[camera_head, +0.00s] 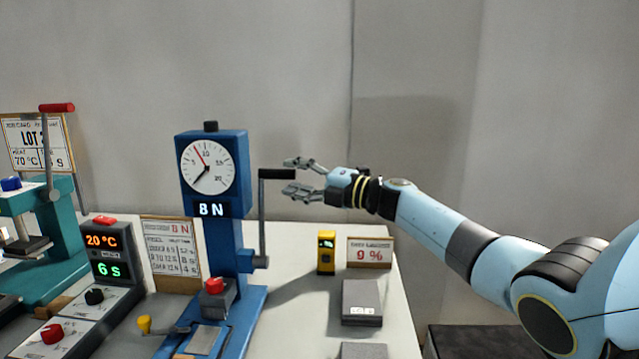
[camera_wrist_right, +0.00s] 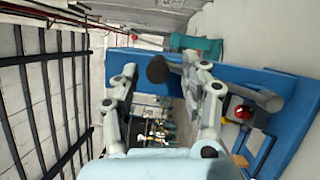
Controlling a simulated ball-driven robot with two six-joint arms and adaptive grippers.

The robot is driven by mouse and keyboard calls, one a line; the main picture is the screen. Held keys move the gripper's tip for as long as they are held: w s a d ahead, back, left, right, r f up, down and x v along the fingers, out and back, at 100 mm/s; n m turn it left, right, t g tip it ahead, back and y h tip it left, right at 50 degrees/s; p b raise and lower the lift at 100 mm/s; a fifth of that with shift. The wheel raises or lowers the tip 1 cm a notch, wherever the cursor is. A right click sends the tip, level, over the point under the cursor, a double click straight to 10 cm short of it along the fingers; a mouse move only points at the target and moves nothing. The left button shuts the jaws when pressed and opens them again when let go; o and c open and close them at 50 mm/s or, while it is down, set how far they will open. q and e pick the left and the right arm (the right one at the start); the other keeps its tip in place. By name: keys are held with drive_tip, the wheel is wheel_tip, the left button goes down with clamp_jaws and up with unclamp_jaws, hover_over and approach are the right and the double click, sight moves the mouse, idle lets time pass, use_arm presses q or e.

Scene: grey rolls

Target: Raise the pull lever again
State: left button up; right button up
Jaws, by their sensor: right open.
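The pull lever is a grey rod (camera_head: 262,222) with a black crossbar handle (camera_head: 276,174), on the right side of the blue tester (camera_head: 225,243). The rod stands upright with its handle at the top. The tester has a round dial (camera_head: 208,166) and a display reading 8 N. My right gripper (camera_head: 294,177) is open at the handle's right end, one finger above and one below it. In the right wrist view the dark handle end (camera_wrist_right: 157,69) shows between the spread fingers of the gripper (camera_wrist_right: 160,75). Contact cannot be told. My left gripper is out of view.
A teal press (camera_head: 65,240) with a red-handled lever stands at the left. Timer box (camera_head: 108,252) and sign card (camera_head: 172,247) stand beside the tester. A yellow device (camera_head: 326,253), a 9 % card (camera_head: 369,253) and a grey block (camera_head: 361,302) are on the right of the table.

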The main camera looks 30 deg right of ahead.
drive_tip(key=v, duration=0.8)
